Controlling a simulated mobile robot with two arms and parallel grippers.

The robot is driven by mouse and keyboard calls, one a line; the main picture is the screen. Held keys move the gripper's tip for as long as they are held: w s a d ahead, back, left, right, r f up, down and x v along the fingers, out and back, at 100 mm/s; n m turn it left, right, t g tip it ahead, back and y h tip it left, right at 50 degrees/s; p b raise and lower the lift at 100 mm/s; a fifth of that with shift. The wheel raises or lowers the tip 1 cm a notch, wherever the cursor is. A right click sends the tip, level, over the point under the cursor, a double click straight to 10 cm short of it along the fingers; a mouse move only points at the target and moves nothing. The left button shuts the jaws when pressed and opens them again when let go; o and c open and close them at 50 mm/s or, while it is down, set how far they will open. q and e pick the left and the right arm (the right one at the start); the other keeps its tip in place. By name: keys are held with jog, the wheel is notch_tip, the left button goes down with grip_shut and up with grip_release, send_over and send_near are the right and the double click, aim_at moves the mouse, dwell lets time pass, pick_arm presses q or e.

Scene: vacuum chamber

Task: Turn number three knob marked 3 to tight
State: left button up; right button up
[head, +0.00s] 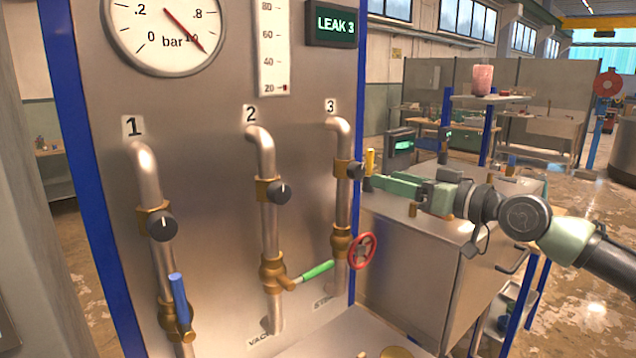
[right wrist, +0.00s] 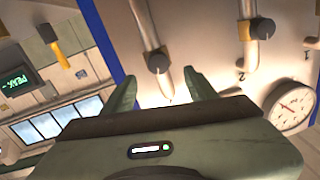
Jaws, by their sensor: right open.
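The number three knob (head: 356,169) is a black round knob on a brass fitting of the rightmost pipe, under the label 3 (head: 331,106). My right gripper (head: 368,182) is close to its right side in the head view. In the right wrist view the green fingers (right wrist: 162,84) are spread with nothing between them, and the same knob (right wrist: 158,63) lies ahead, roughly between the tips and apart from them. The knob's pointer mark is too small to read. My left gripper is not in view.
Knob 2 (head: 280,192) and knob 1 (head: 162,226) sit on the pipes to the left. Below are a green lever (head: 317,271), a red handwheel (head: 362,251) and a blue lever (head: 180,298). A sign (head: 333,24) reads LEAK 3. A metal cabinet (head: 415,265) stands right of the panel.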

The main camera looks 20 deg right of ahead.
aim_at(361, 171)
jog(key=p+x, duration=0.6)
jog(key=shift+w+r+p, duration=0.25)
jog(key=shift+w+p, duration=0.1)
jog(key=shift+w+a+f, duration=0.15)
jog(key=shift+w+f, duration=0.05)
jog(key=shift+w, duration=0.3)
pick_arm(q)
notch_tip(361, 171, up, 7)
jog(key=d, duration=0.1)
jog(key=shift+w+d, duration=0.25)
pick_arm(e)
grip_shut()
